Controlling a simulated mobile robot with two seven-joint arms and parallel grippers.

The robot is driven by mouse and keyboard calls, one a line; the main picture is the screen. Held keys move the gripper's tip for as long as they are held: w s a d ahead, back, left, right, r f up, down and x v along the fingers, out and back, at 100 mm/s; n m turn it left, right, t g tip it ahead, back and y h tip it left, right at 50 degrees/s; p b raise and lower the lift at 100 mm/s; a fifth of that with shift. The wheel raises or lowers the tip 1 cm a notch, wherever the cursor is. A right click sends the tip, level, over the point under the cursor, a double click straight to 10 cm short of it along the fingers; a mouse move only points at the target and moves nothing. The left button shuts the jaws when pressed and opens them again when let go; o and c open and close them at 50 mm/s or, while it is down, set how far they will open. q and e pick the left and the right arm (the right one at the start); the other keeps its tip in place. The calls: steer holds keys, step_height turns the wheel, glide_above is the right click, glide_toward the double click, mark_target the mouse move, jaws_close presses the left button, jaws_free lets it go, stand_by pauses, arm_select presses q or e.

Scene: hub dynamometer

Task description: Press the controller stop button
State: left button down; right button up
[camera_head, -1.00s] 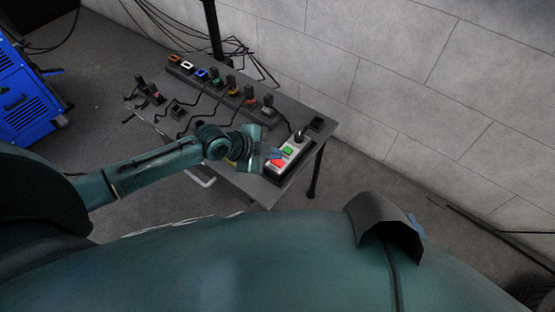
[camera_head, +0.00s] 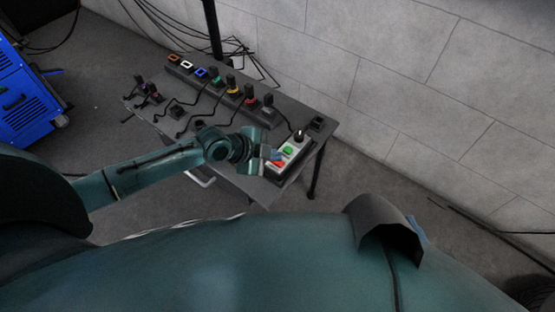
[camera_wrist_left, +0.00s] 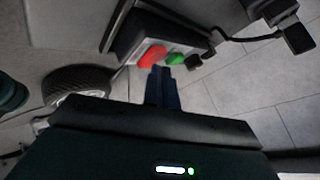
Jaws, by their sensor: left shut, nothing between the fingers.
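The controller (camera_head: 289,157) is a light box with a dark base near the table's right front corner. Its red stop button (camera_head: 280,163) is at the near end, with a green button (camera_head: 288,151) beyond it and a dark knob (camera_head: 299,136) at the far end. My left gripper (camera_head: 275,155) is shut and empty, its fingertips right by the red button and partly covering it. In the left wrist view the shut fingers (camera_wrist_left: 162,80) point toward the red button (camera_wrist_left: 152,57) and the green button (camera_wrist_left: 175,59); contact cannot be told. My right gripper is not in view.
The dark table (camera_head: 215,130) carries a row of coloured connectors (camera_head: 232,84) with black cables along its back. A grey wall (camera_head: 400,80) stands behind. A blue cabinet (camera_head: 22,95) is at the left.

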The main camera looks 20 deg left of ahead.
arm_select(q)
steer(key=shift+f, duration=0.4)
steer(key=shift+r, duration=0.1)
stand_by(0.4)
steer(key=shift+r+p, duration=0.6)
steer(key=shift+r, duration=0.2)
step_height(320, 180, up, 5)
steer(key=p, duration=0.4)
steer(key=shift+r+p, duration=0.1)
steer(key=shift+p, duration=0.25)
